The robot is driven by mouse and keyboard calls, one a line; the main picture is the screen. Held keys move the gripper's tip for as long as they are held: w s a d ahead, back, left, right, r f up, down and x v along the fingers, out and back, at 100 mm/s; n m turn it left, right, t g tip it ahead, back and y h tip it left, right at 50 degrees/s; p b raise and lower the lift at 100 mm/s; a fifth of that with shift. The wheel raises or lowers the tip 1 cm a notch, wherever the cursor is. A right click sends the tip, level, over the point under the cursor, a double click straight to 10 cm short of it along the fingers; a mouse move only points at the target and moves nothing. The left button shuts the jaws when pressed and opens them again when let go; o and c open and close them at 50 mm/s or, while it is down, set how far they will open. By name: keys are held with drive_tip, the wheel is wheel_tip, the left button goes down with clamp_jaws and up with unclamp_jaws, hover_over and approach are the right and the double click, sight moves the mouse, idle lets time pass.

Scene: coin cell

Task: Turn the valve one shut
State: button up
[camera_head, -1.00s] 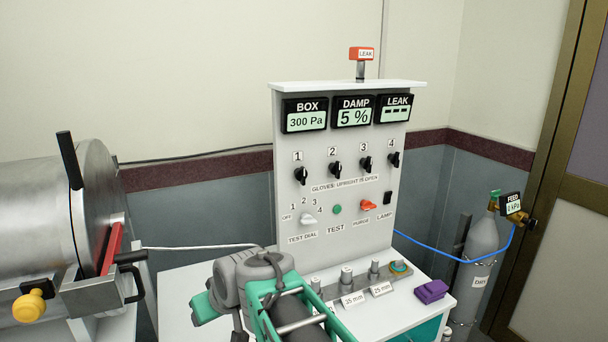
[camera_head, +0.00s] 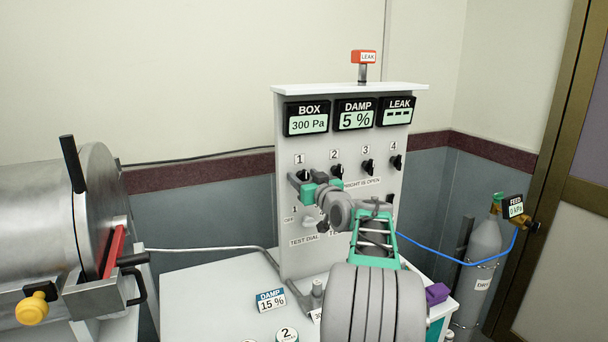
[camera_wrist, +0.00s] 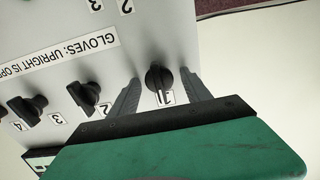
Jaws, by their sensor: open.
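Valve one is a black knob (camera_head: 304,175) under the label 1, at the left end of the upper knob row on the grey panel. In the wrist view the panel appears upside down, and the knob (camera_wrist: 158,79) looks upright beside its label. My gripper (camera_head: 307,181) is at the panel in front of this knob. In the wrist view my gripper (camera_wrist: 159,77) is open, with one grey finger on each side of the knob. A gap shows on both sides. My gripper partly hides the knob in the head view.
Knobs 2 (camera_head: 335,170), 3 (camera_head: 368,166) and 4 (camera_head: 396,162) stand to the right in the same row. My arm covers much of the lower panel and bench. A steel chamber (camera_head: 45,215) is at the left, and a gas cylinder (camera_head: 483,255) at the right.

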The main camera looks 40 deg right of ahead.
drive_tip(key=shift+c, duration=0.4)
clamp_jaws()
